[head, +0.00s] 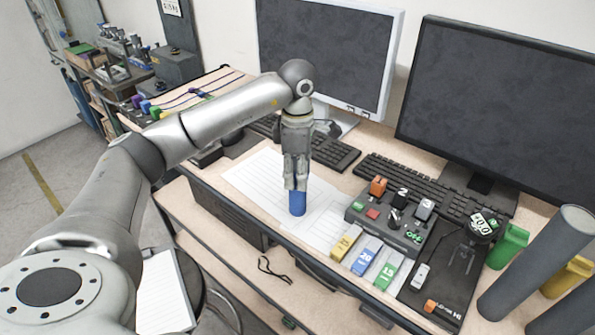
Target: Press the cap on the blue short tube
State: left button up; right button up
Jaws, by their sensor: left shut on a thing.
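The blue short tube (298,204) stands upright on white lined paper on the desk, near its front edge. My left gripper (296,186) points straight down over the tube, with its fingers shut at the tube's top end. The fingers hide the top of the tube, so I cannot make out a separate cap. My right gripper is not in view.
Right of the tube is a grey control box (385,222) with coloured levers and buttons, with labelled yellow, blue and green blocks before it. Keyboards (420,188) and two monitors (490,105) stand behind. Grey cylinders (537,262) rise at right. Lined paper (250,185) lies clear left of the tube.

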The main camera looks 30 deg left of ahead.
pick_arm(q)
jog(key=shift+f, duration=0.1)
dwell(0.6)
jog(key=o, duration=0.8)
jog(key=shift+o, duration=0.2)
jog(key=o, duration=0.5)
jog(key=shift+r+p, duration=2.2)
jog(key=shift+r, duration=1.35)
